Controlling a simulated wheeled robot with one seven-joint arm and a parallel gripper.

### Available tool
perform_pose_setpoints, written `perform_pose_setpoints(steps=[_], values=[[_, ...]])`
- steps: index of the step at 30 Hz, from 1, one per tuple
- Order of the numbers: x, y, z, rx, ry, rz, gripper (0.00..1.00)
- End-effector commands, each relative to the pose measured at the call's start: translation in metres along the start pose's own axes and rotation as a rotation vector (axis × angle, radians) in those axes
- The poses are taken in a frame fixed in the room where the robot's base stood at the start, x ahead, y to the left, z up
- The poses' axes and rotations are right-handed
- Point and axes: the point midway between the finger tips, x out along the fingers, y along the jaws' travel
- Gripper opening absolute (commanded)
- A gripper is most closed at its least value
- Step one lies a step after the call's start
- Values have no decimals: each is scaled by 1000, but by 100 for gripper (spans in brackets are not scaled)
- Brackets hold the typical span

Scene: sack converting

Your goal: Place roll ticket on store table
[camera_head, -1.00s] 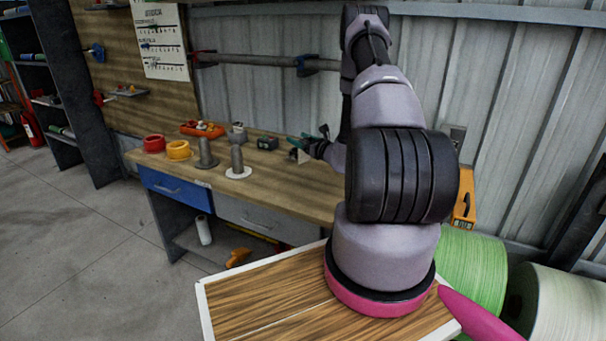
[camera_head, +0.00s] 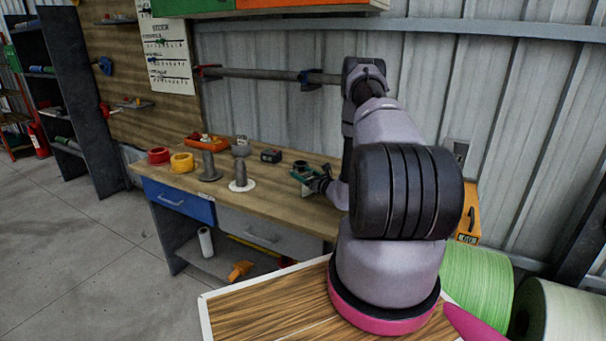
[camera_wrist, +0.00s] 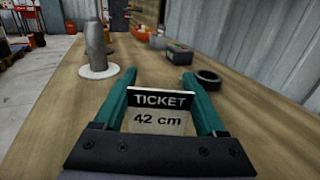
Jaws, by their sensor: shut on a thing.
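The roll ticket is a small card (camera_wrist: 158,112) with a black "TICKET" band above "42 cm" in the wrist view. My gripper (camera_wrist: 159,84), with green fingers, is shut on it, one finger at each side. The card stands roughly upright, low over the wooden workbench (camera_wrist: 70,110); I cannot tell if it touches the top. In the head view my gripper (camera_head: 304,176) is over the right part of the workbench (camera_head: 272,199), and the card is not clear there. I cannot confirm that this bench is the store table.
A black ring (camera_wrist: 207,78) lies just beyond the right finger. A grey post on a white disc (camera_wrist: 98,50) and a dark box (camera_wrist: 180,53) stand farther off. Red (camera_head: 158,156) and yellow (camera_head: 182,162) rings sit at the bench's left. A metal wall (camera_head: 270,90) runs behind.

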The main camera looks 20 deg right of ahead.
Motion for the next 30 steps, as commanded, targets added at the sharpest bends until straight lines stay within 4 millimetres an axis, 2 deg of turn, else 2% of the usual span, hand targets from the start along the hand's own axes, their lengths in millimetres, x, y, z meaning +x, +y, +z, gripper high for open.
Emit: perform_pose_setpoints(steps=[1,2,3,11,13,17,24,30], values=[[0,0,0,0,0,0,84],[0,0,0,0,0,0,96],[0,0,0,0,0,0,100],[0,0,3,0,0,0,100],[-5,-1,3,1,1,-2,100],[-26,-2,3,4,2,-5,100],[-80,-2,3,3,2,-5,100],[-110,-1,3,2,2,-3,100]])
